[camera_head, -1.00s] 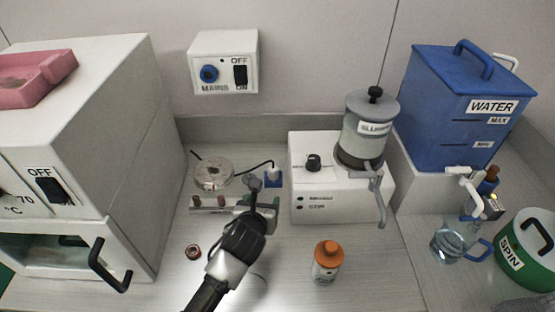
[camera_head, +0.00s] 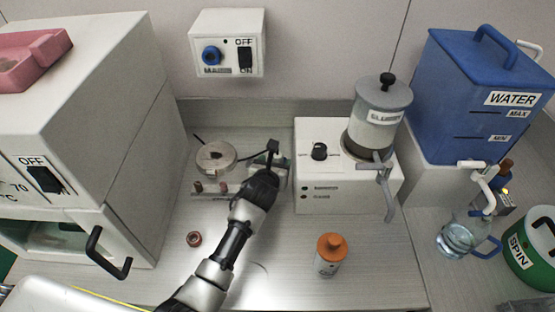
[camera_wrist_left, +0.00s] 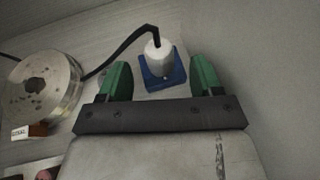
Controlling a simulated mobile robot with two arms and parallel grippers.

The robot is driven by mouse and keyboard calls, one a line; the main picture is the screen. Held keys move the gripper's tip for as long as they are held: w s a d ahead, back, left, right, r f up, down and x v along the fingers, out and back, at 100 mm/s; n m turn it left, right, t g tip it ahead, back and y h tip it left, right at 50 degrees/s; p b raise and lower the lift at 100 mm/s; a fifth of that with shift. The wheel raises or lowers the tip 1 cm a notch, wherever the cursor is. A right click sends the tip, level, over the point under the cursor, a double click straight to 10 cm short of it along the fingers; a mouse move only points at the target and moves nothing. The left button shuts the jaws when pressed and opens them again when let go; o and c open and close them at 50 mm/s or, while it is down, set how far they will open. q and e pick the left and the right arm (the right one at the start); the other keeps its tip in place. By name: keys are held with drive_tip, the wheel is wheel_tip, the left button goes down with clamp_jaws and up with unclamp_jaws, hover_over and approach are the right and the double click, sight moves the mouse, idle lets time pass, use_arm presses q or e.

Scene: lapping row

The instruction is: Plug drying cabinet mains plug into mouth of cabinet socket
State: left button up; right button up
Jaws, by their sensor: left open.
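The white mains plug (camera_wrist_left: 157,48) with a black cord sits on a small blue block (camera_wrist_left: 163,72) in the left wrist view. My left gripper (camera_wrist_left: 161,79) is open, with its green fingers on either side of the block and the plug just beyond them; I see no contact. In the head view my left gripper (camera_head: 271,150) is at the back of the bench and largely hides the plug and block. A round blue socket (camera_head: 211,56) is on the white wall box (camera_head: 227,42) marked MAINS, beside a black switch. My right gripper is not in view.
A metal disc (camera_head: 214,157) lies left of my gripper, with the cord running past it. A white machine (camera_head: 347,190) with a slurry pot (camera_head: 380,107) stands close on the right. An orange-capped bottle (camera_head: 329,255) stands in front. The drying cabinet (camera_head: 95,130) fills the left.

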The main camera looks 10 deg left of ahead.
sight(278, 161)
use_arm(q)
drive_tip(key=shift+x, duration=1.45)
drive_tip(key=shift+s, duration=0.1)
drive_tip(key=c, duration=0.9)
drive_tip(key=shift+c, duration=0.7)
drive_tip(key=shift+r, duration=0.1)
